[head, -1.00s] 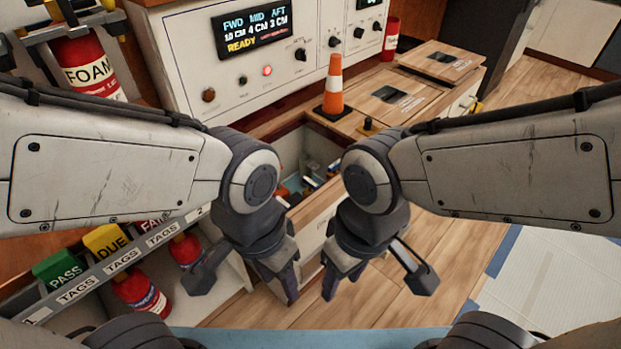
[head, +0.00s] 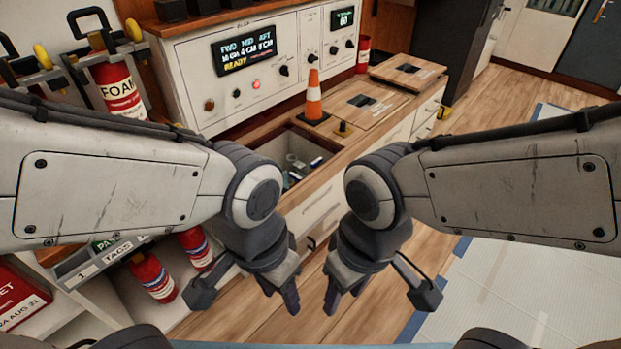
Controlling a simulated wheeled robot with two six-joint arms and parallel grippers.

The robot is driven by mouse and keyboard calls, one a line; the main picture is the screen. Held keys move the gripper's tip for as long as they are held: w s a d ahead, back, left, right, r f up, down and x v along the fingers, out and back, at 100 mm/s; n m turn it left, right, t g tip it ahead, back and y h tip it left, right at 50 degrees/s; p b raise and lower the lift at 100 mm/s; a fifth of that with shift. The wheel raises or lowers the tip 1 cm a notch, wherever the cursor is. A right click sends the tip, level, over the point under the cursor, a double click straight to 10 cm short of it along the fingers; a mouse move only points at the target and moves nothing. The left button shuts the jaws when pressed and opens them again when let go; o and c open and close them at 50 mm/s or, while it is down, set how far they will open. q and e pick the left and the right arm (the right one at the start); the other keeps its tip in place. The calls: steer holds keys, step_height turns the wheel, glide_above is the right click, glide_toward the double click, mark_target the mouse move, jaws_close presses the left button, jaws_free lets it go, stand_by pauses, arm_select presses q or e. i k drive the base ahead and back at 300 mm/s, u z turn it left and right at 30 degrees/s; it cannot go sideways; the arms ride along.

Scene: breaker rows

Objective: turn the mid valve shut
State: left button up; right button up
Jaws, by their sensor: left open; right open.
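I cannot make out a mid valve for certain in the head view. An open hatch (head: 297,160) in the wooden counter (head: 345,165) shows small pale and dark parts inside, too small to name. The panel display (head: 244,50) reads FWD, MID and AFT with centimetre values, and READY below; the digits are blurred. My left gripper (head: 284,292) is open and empty, hanging in front of the counter, below the hatch in the picture. My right gripper (head: 343,293) is open and empty just right of it. Neither touches anything.
An orange cone (head: 313,97) stands behind the hatch. Fire extinguishers (head: 120,90) hang at the left, with more on a low shelf (head: 152,277). Wooden floor (head: 440,195) and a pale mat (head: 530,290) are clear at right.

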mark_target(296, 177)
steer(key=z, duration=0.85)
steer(key=i, duration=0.8)
steer(key=u, duration=2.3)
